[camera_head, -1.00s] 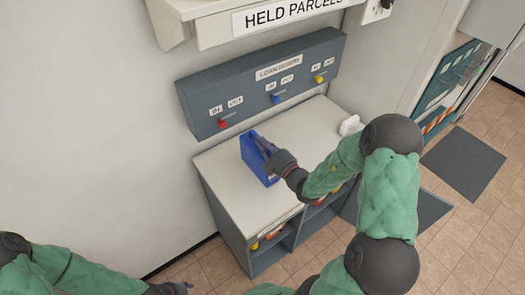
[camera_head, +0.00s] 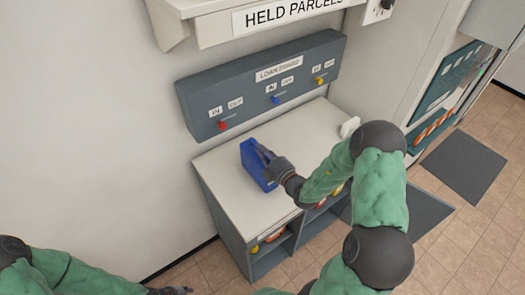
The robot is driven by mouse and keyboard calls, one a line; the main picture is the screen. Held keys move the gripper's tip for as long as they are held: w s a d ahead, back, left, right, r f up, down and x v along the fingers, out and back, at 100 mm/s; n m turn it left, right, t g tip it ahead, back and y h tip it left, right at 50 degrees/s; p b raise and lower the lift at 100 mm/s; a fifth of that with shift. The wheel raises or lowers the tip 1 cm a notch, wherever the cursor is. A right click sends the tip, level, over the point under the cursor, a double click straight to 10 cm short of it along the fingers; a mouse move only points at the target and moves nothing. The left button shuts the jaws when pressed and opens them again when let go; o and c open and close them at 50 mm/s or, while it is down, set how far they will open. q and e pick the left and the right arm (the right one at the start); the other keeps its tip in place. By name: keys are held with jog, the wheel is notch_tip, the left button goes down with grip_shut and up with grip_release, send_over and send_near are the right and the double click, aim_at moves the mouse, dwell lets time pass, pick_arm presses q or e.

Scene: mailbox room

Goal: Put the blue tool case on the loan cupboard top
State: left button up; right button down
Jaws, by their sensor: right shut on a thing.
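The blue tool case (camera_head: 250,158) is upright at the white top of the loan cupboard (camera_head: 230,192), left of its middle. My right gripper (camera_head: 268,160) is shut on the case at its upper right side and hides part of it. I cannot tell whether the case's underside touches the top. My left gripper (camera_head: 182,290) is low at the bottom edge of the picture, away from the cupboard, and its fingers are too small to read.
The loan board (camera_head: 262,85) with red, blue and yellow pegs is on the wall behind the cupboard. A held parcels shelf (camera_head: 215,32) juts out above. A small white object (camera_head: 350,126) stands at the top's far right corner. Open shelves below hold coloured items.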

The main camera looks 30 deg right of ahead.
jog(key=c, duration=1.3)
grip_release()
jog(key=shift+r, duration=0.1)
jog(key=s, duration=0.8)
jog(key=s+d, duration=0.1)
jog(key=s, duration=0.3)
jog(key=shift+p, duration=0.3)
jog(key=shift+a, duration=0.1)
